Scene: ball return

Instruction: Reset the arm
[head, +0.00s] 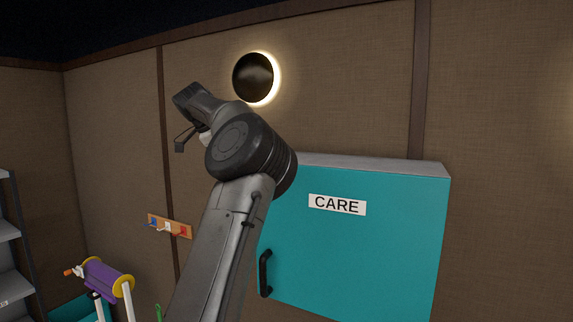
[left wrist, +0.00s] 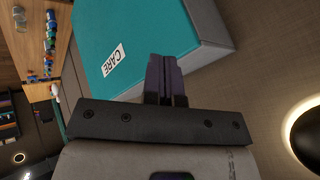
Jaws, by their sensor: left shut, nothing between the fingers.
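My left arm rises through the middle of the head view, in front of a teal cabinet (head: 390,245). My left gripper (head: 181,143) is high up at the arm's far end, left of a round wall lamp, and partly hidden by its own wrist. In the left wrist view its two fingers (left wrist: 166,78) are together with nothing between them. The teal cabinet (left wrist: 150,35) with its CARE label shows behind the fingers there. My right gripper is in neither view.
The round lamp (head: 254,77) glows on the brown wall close to my wrist. The cabinet has a black handle (head: 265,273). A small hook rack (head: 169,226), a purple roller (head: 107,279) and grey shelves (head: 8,232) are at left. A wooden surface (left wrist: 22,65) holds several small items.

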